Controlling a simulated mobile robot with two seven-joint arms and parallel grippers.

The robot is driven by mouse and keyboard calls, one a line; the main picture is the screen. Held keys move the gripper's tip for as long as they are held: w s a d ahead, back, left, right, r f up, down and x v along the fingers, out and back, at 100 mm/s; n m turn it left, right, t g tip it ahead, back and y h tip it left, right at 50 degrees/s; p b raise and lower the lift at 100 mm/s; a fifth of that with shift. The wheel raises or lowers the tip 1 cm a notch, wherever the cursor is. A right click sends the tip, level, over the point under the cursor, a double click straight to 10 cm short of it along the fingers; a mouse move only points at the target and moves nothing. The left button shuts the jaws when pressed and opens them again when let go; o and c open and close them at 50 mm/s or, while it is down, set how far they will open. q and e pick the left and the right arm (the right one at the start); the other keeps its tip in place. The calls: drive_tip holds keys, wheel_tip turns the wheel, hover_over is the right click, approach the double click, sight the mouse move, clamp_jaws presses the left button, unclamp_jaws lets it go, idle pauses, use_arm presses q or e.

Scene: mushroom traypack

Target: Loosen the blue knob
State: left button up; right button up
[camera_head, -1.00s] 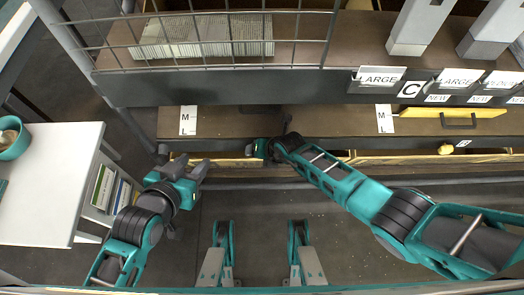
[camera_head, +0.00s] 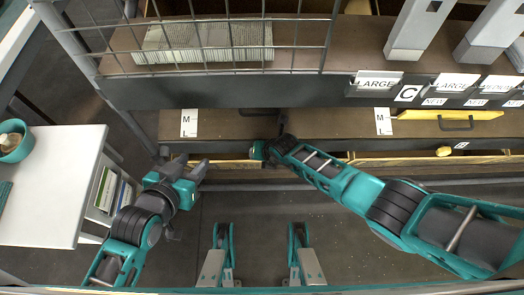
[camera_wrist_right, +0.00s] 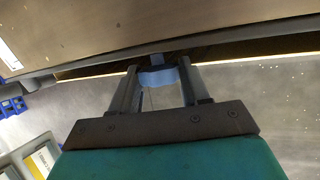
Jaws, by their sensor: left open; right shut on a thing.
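The light blue knob (camera_wrist_right: 158,77) sits between the finger ends of my right gripper (camera_wrist_right: 160,83) in the right wrist view, at the front edge of a brown panel. The fingers are shut on it from both sides. In the head view, my right wrist reaches to the shelf front, and the knob and fingertips are hidden there. My left gripper (camera_head: 197,170) is open and empty, in front of the lower shelf at left, apart from the knob.
A shelf rack (camera_head: 230,93) with a wire mesh front and label cards stands ahead. A white table (camera_head: 60,190) with a teal pot (camera_head: 14,141) is at left. Floor between is clear.

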drive_tip(key=shift+a+r+h+p, duration=0.1)
drive_tip(key=shift+r+h+p, duration=0.15)
drive_tip(key=shift+h+p, duration=0.2)
drive_tip(key=shift+a+f+n+h, duration=0.1)
drive_tip(key=shift+f+n+h, duration=0.15)
drive_tip(key=shift+h, duration=0.4)
drive_tip(key=shift+a+f+n+h+b, duration=0.15)
drive_tip(key=shift+n+h+b, duration=0.1)
drive_tip(key=shift+h+b, duration=1.15)
drive_tip(key=shift+h, duration=0.2)
use_arm(q)
drive_tip(key=shift+w+f, duration=0.1)
drive_tip(key=shift+f, duration=0.65)
use_arm(e)
drive_tip(key=shift+s, duration=0.1)
